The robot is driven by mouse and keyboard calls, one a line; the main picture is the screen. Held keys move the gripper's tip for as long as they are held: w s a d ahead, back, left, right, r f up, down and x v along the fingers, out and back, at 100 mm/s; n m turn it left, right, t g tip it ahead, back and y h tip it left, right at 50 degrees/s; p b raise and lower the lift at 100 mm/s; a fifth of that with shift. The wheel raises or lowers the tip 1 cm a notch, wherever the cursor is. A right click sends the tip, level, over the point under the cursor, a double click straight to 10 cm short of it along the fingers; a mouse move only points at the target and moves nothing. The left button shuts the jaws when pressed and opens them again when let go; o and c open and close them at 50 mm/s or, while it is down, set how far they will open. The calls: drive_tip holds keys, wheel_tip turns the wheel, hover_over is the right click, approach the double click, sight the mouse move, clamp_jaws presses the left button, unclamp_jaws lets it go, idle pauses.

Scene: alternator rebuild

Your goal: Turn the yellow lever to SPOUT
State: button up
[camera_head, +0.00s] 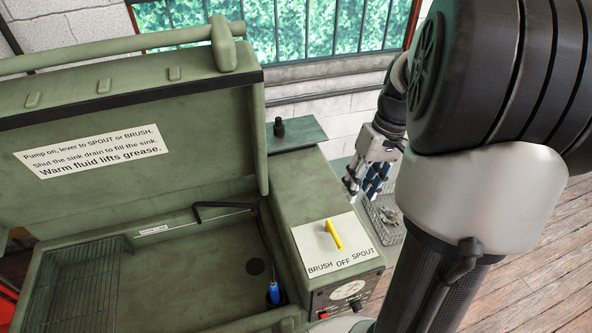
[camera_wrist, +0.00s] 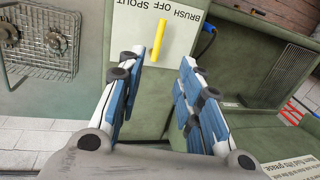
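The yellow lever (camera_head: 334,235) sits on a white label plate (camera_head: 312,242) on top of the green washer's control box, marked BRUSH, OFF and SPOUT. Its near end points toward OFF. The lever also shows in the wrist view (camera_wrist: 158,46), beyond my fingertips and lined up with the gap between them. My gripper (camera_head: 366,190) is behind and to the right of the control box, apart from the lever. In the wrist view my gripper (camera_wrist: 160,64) is open, with nothing between its blue-padded fingers.
The green washer's lid (camera_head: 200,95) stands open at the left, over a sink with a wire rack (camera_head: 75,280) and a black spout (camera_head: 225,206). A red switch (camera_head: 354,304) is on the box front. A wire basket (camera_head: 386,218) hangs on the far right side.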

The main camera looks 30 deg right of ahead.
sight(337, 236)
drive_tip(key=a+f+b, duration=0.1)
drive_tip(key=f, duration=0.4)
drive_tip(key=a+f+b, duration=0.1)
drive_tip(key=f, duration=0.5)
drive_tip(key=a+f+b, duration=0.1)
drive_tip(key=f+b, duration=0.1)
drive_tip(key=f, duration=0.4)
drive_tip(key=shift+w, duration=0.4)
drive_tip(key=shift+c, duration=0.5)
clamp_jaws()
